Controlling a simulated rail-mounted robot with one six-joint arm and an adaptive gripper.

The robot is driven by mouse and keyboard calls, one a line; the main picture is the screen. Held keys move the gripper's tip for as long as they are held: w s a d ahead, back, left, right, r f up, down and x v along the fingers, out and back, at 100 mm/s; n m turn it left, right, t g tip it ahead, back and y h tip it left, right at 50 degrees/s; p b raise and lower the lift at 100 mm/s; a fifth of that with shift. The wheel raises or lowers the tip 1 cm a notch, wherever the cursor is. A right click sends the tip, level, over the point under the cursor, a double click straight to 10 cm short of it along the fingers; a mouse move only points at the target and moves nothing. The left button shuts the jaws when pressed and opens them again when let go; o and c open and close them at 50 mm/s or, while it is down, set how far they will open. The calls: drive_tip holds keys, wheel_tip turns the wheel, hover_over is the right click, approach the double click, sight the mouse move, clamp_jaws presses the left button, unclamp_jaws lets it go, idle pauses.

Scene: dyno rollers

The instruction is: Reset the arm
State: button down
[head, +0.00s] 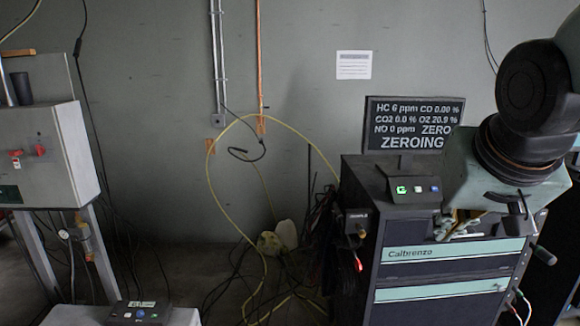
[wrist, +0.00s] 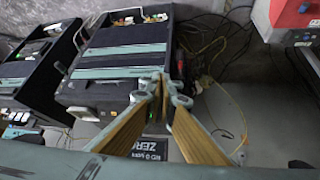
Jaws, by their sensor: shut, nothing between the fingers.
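My gripper (head: 447,225) hangs from my arm at the right of the head view, in front of the dark Calbrenzo cabinet (head: 445,272). It points down near the cabinet's top edge, and I cannot tell whether it touches. In the wrist view the two gold fingers of my gripper (wrist: 163,82) meet at their tips with nothing between them. The cabinet (wrist: 120,60) lies behind them there. My arm's wrist housing hides part of the cabinet top.
A screen (head: 415,122) reading ZEROING stands on the cabinet, above a small button panel (head: 415,189). A yellow hose (head: 213,200) and dark cables trail at the cabinet's left. A grey control box (head: 45,155) stands far left. A low box with a button panel (head: 138,312) is at the bottom left.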

drive_tip(key=s+a+f+n+g, duration=0.1)
drive_tip(key=s+a, duration=0.2)
drive_tip(key=s, duration=0.8)
drive_tip(key=s+a+f+n+g+y, duration=0.1)
drive_tip(key=s+a, duration=0.3)
drive_tip(key=s, duration=0.6)
drive_tip(key=shift+s+a+f+g+y+b, duration=0.3)
drive_tip(key=shift+s+f+g+b, duration=0.15)
drive_tip(key=shift+f, duration=0.25)
